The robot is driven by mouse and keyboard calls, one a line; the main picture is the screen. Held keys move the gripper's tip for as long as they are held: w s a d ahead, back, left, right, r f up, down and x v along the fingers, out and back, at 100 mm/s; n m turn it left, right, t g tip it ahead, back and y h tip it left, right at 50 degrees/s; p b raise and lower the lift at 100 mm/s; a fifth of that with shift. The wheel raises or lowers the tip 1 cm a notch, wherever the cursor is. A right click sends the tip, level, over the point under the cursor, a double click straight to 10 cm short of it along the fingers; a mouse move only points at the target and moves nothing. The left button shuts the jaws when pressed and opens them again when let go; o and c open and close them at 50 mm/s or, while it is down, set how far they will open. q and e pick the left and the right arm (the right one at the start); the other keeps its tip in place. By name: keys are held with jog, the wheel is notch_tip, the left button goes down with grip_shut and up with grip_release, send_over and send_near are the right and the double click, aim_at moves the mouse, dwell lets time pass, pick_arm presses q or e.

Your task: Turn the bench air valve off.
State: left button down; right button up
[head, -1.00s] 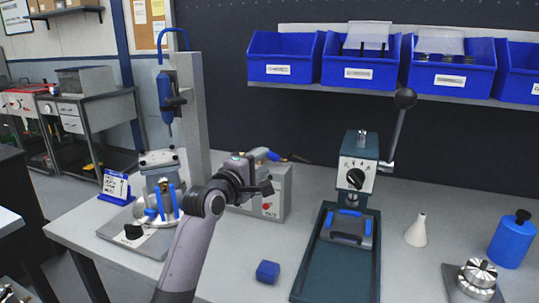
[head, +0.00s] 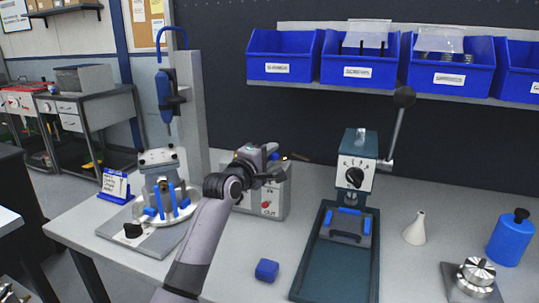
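A grey box (head: 268,205) with a red button and small lettering stands on the bench left of centre. My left gripper (head: 279,168) is in front of the top of the box, close to the blue part. I cannot tell whether it touches it, or how far its fingers are apart. My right gripper is not in view.
A press (head: 357,165) with a black dial and a green tray base (head: 338,272) stands to the right. A blue block (head: 267,270) lies in front. A fixture with blue pins (head: 165,200) is at the left. A white cone (head: 415,230) and blue bottle (head: 511,240) stand at right.

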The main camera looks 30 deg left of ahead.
pick_arm(q)
jog(key=shift+s+h, duration=0.1)
jog(key=shift+h, duration=0.2)
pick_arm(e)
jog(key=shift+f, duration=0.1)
pick_arm(q)
jog(key=shift+s+a+m+g+h+b, duration=0.6)
jog(key=shift+m+h+b, duration=0.85)
jog(key=shift+h, duration=0.6)
jog(key=shift+s+a+m+g+h+b, duration=0.4)
jog(key=shift+s+m+g+h+b, duration=0.25)
jog(key=shift+m+h+b, duration=1.15)
jog(key=shift+s+a+m+g+h+b, duration=0.65)
jog(key=shift+m+h+b, duration=0.5)
jog(key=shift+h, duration=1.2)
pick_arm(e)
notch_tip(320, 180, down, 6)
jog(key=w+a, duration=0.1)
pick_arm(q)
jog(key=shift+w+d, duration=0.15)
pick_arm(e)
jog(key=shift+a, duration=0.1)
pick_arm(q)
jog(key=c, duration=1.1)
grip_release()
jog(key=shift+b+v, duration=0.45)
jog(key=shift+v, duration=3.15)
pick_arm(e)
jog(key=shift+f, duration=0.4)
